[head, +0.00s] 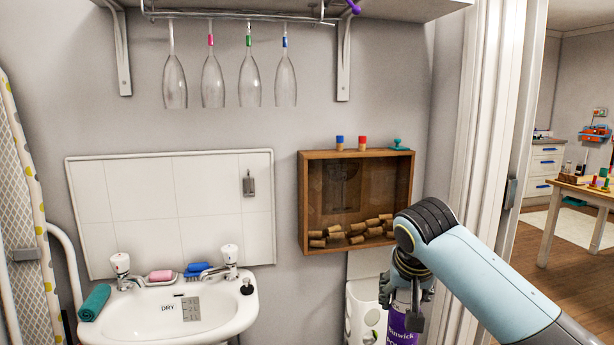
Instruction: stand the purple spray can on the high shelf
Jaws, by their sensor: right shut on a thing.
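The purple spray can (400,330) is at the lower edge of the head view, right of the middle. My right gripper (404,298) comes in from the right and is shut on the can's upper part. The can looks roughly upright, and its lower end is cut off by the picture's edge. The high shelf (405,10) runs along the top of the view on white brackets, well above the can. I see its underside, so its top surface is hidden. My left gripper is not in view.
Glasses (250,80) hang from a rail (240,14) under the shelf. A wooden box of corks (306,200) hangs on the wall above and left of the can. A sink (215,310) stands at lower left. A white door frame (480,130) is close on the right.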

